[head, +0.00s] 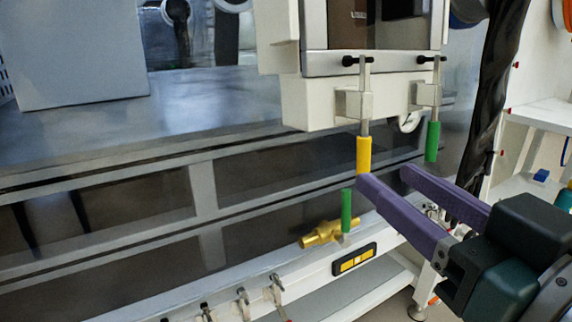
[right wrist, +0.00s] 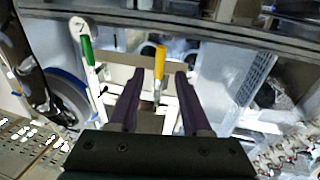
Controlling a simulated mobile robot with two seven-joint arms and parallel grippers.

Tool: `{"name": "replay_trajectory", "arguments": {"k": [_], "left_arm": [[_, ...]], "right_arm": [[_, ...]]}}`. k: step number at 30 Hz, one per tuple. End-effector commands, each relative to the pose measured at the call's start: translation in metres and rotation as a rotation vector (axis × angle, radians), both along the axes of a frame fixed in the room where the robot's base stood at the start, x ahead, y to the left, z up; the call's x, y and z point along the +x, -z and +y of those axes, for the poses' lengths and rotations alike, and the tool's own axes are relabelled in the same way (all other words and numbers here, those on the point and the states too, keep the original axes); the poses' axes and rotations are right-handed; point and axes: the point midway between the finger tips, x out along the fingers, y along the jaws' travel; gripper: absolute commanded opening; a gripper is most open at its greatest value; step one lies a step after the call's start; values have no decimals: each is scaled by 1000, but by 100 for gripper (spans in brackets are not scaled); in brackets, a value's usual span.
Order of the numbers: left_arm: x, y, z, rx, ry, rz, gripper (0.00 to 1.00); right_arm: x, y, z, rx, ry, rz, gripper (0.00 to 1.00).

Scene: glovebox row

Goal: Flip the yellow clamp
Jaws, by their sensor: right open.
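The yellow clamp's handle (head: 364,155) hangs straight down from its metal arm, below a white box on the front of the glovebox. My right gripper (head: 387,176) comes in from the lower right, open and empty. Its nearer fingertip overlaps the lower end of the yellow handle in the head view. In the right wrist view the yellow handle (right wrist: 160,62) appears between the two open fingertips (right wrist: 158,75), with a gap on each side. I cannot tell whether anything touches. My left gripper is not in view.
A green-handled clamp (head: 432,142) hangs just right of the yellow one and also shows in the right wrist view (right wrist: 86,50). Another green handle (head: 346,210) stands on a brass valve (head: 321,234) lower down. A dark hose (head: 487,105) hangs at right.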

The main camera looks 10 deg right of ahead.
Motion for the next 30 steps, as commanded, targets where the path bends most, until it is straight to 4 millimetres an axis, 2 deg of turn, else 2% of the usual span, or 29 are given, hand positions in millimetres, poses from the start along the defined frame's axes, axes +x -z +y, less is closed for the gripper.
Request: {"name": "replay_trajectory", "arguments": {"k": [15, 21, 30], "left_arm": [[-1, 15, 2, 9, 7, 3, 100], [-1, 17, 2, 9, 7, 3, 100], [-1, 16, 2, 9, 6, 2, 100]], "right_arm": [[79, -1, 12, -1, -1, -1, 48], [93, -1, 15, -1, -1, 2, 48], [94, -1, 15, -1, -1, 3, 46]]}}
